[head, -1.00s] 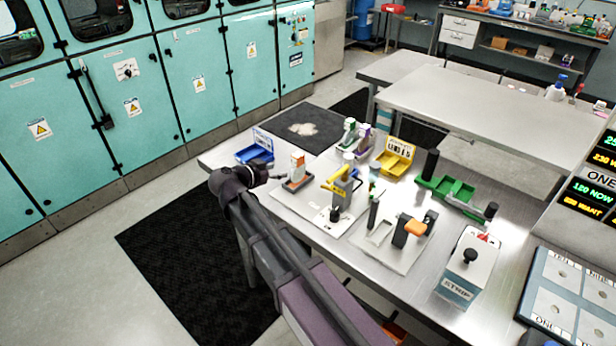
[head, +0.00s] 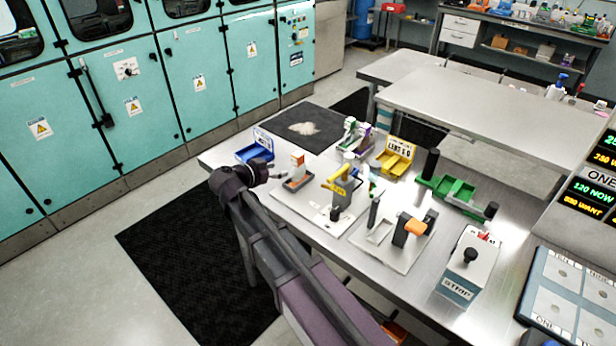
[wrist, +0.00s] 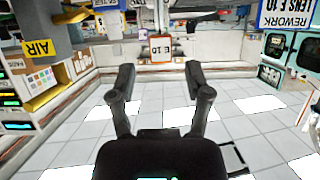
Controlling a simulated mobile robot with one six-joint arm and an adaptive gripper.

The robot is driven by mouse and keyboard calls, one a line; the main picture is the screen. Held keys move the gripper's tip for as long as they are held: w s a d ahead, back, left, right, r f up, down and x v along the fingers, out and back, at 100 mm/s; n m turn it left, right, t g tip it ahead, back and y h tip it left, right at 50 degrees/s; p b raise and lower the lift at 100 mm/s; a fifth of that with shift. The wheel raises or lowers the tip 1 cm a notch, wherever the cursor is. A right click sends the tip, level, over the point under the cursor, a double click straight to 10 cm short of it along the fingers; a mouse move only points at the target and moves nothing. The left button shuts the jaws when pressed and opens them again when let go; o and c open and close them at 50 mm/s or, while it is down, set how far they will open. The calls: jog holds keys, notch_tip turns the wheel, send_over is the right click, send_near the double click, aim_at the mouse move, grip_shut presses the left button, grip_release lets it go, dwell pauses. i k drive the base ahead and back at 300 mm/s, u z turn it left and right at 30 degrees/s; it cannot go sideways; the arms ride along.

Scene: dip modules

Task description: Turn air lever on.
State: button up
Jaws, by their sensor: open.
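The yellow air lever (head: 337,187) is on a grey post on a white base plate, near the table's left front part. In the wrist view a yellow tag reading AIR (wrist: 40,48) hangs from a grey part at the upper left. My gripper (wrist: 161,78) is open, with its two fingers apart and nothing between them. In the head view my gripper (head: 280,171) is beside the orange and white block, left of the lever and apart from it. I cannot tell the lever's on or off position.
An orange and white block (head: 297,163) stands in a tray close to my gripper. A blue bin (head: 253,153) is behind it, and a yellow bin (head: 394,163) is farther right. A grey post with an orange top (head: 414,227) and a STRIP box (head: 470,268) stand at the right.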

aim_at(338, 174)
jog(key=k, duration=0.95)
